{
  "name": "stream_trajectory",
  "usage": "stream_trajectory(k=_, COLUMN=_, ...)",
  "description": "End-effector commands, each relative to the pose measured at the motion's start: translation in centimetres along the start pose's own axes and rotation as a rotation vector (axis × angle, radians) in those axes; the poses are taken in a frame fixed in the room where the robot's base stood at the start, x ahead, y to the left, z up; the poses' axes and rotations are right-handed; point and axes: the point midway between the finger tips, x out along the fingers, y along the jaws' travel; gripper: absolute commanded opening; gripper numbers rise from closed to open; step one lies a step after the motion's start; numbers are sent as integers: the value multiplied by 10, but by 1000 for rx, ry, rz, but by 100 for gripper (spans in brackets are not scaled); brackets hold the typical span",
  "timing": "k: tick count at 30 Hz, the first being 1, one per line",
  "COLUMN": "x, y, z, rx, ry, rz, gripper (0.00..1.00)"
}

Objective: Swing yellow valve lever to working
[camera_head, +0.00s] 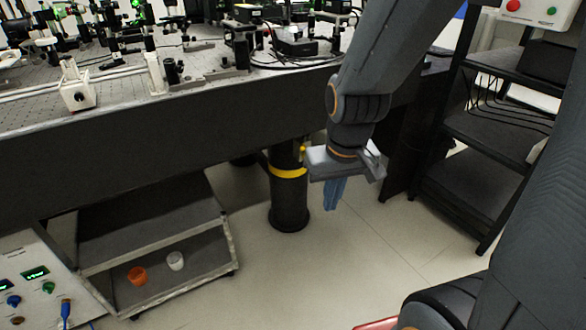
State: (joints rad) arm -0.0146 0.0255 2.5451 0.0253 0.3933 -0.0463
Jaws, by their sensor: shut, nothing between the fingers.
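A small yellow piece (302,149), which looks like the valve lever, shows at the upper right side of the black table leg (289,205). It is small and partly hidden beside my arm, so its angle and any working mark cannot be read. A yellow band (287,173) circles the same leg below it. My gripper (334,204) hangs just right of the leg, pointing down, with its blue fingers together and empty. Its fingertips are lower in the picture than the yellow piece. I see no contact between them, but depth is hard to judge.
The optical table (150,130) overhangs the leg and carries many instruments. A black shelf rack (480,175) stands at the right. A low cart (150,225) with an orange cup (137,276) and a white cup (175,261) stands at the left. The floor (330,270) between is clear.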

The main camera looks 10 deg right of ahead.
Motion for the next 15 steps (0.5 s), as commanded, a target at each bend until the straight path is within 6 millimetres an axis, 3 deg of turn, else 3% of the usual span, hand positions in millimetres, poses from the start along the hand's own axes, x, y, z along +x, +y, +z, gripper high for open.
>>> stream_trajectory(k=1, x=26, y=-1, z=-9, rx=-11, ry=19, rz=-2, gripper=0)
stream_trajectory(k=8, x=88, y=-12, z=-61, rx=-104, ry=148, rz=-7, gripper=0)
stream_trajectory(k=12, x=132, y=-28, z=-122, rx=-240, ry=299, rz=17, gripper=0)
stream_trajectory(k=15, x=150, y=-39, z=-166, rx=-353, ry=415, rz=71, gripper=0)
